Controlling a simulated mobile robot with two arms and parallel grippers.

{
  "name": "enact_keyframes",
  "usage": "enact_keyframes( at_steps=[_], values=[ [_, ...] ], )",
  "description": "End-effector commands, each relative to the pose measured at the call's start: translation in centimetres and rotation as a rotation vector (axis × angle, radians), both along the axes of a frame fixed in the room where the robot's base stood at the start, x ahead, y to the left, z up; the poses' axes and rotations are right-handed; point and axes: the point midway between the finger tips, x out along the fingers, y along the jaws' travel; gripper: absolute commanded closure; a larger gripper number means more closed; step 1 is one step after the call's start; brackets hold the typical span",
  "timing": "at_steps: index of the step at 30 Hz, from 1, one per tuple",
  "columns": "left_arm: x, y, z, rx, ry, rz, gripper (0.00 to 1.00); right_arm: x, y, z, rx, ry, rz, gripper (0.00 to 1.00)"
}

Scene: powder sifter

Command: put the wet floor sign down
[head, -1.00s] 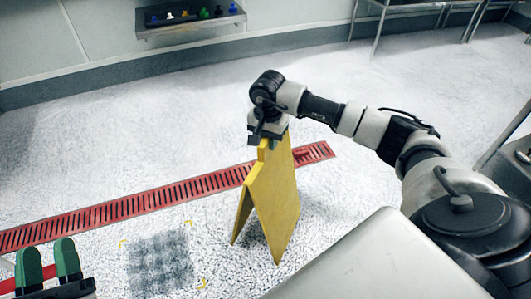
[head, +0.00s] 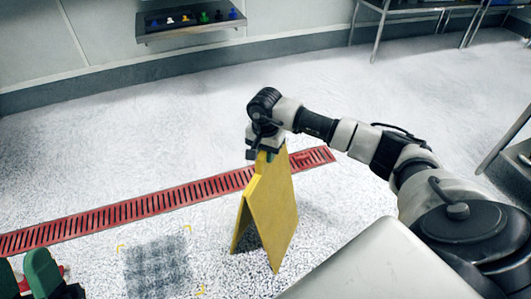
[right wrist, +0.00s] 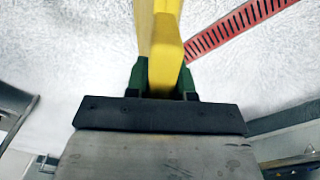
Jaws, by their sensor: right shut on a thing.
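The yellow wet floor sign (head: 268,212) is an A-shape with its two panels spread apart at the bottom. My right gripper (head: 262,155) is shut on its top edge from above. In the right wrist view the green fingers (right wrist: 162,80) sit on both sides of the sign's yellow top (right wrist: 163,45). The sign is upright; whether its feet touch the floor I cannot tell. My left gripper (head: 24,272) shows its green fingers apart and empty at the lower left, partly cut off by the picture edge.
A dark square patch with yellow corner marks (head: 157,266) lies on the floor left of the sign. A red drain grate (head: 130,211) runs behind it. A wall shelf (head: 190,24) holds several small coloured items. A metal rack (head: 420,8) stands at the back right. The floor between is clear.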

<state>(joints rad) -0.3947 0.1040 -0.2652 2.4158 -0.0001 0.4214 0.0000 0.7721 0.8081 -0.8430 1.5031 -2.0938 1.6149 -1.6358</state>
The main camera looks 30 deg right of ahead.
Motion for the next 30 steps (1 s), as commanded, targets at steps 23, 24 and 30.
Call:
enact_keyframes(
  at_steps=[23, 24, 30],
  values=[
    [1.0, -0.1, -0.6, 0.027, 0.091, 0.007, 0.57, 0.1, -0.1, 1.4, -0.001, -0.003, -0.001, 0.51],
    [1.3, -0.1, -0.9, 0.038, 0.129, 0.008, 0.57, 0.1, -0.1, 2.0, -0.001, -0.004, -0.001, 0.51],
    [3.0, -0.1, -3.0, 0.101, 0.346, 0.02, 0.57, 0.1, 0.0, 5.0, -0.001, -0.004, 0.0, 0.51]
  ],
)
